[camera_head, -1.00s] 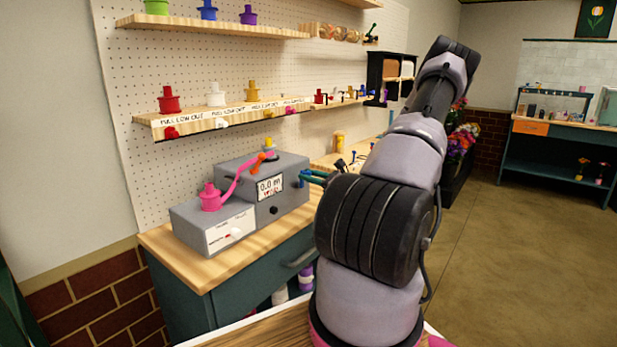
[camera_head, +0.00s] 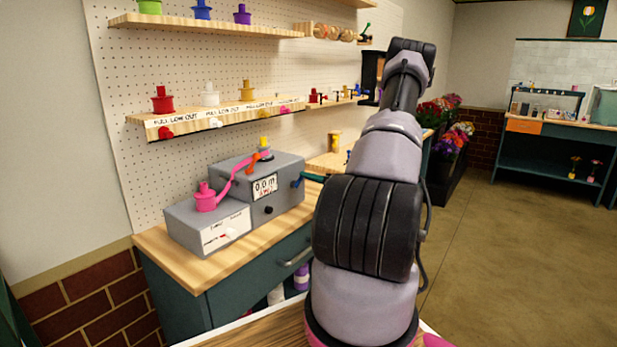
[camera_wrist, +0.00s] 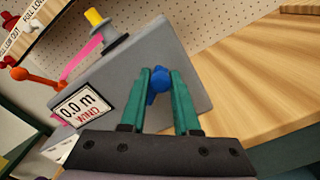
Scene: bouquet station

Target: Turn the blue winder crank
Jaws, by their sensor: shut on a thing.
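The grey winder (camera_head: 231,168) stands on the wooden bench top, and its display reads 0.0 m. Its blue crank (camera_head: 297,184) is on the right side of the box; in the wrist view its blue knob (camera_wrist: 157,80) sits between the green fingers of my gripper (camera_wrist: 161,76). The fingers are shut on the knob. In the head view only a short green piece of my gripper (camera_head: 313,178) shows beside the crank, and my arm hides the rest. The crank's arm is mostly hidden behind the fingers in the wrist view.
A pink spool (camera_head: 206,197) with a pink ribbon and an orange lever (camera_head: 254,160) are on the winder. A shelf (camera_head: 218,117) with coloured spools hangs above on the pegboard. Bare bench wood (camera_wrist: 243,92) lies right of the winder in the wrist view.

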